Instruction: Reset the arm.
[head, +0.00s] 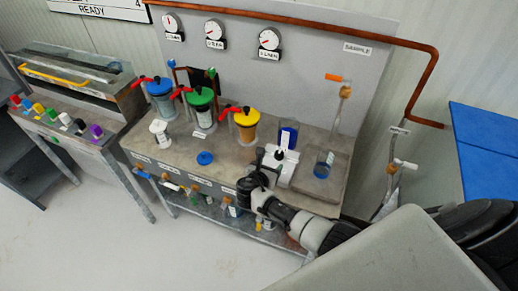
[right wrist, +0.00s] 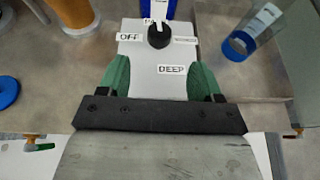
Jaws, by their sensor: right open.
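My right gripper (head: 268,160) reaches in from the lower right over the front of the bench. In the right wrist view its two green fingers (right wrist: 160,72) are apart, with nothing held between them. Below and ahead of them is a white control box (head: 282,170) with a black knob. It also shows in the right wrist view (right wrist: 160,85), with labels reading "OFF" and "DEEP" by the knob (right wrist: 159,36). I cannot tell whether the fingers touch the box. My left gripper is not in view.
A copper pipe (head: 425,85) runs along the right. Clear floor lies at front left.

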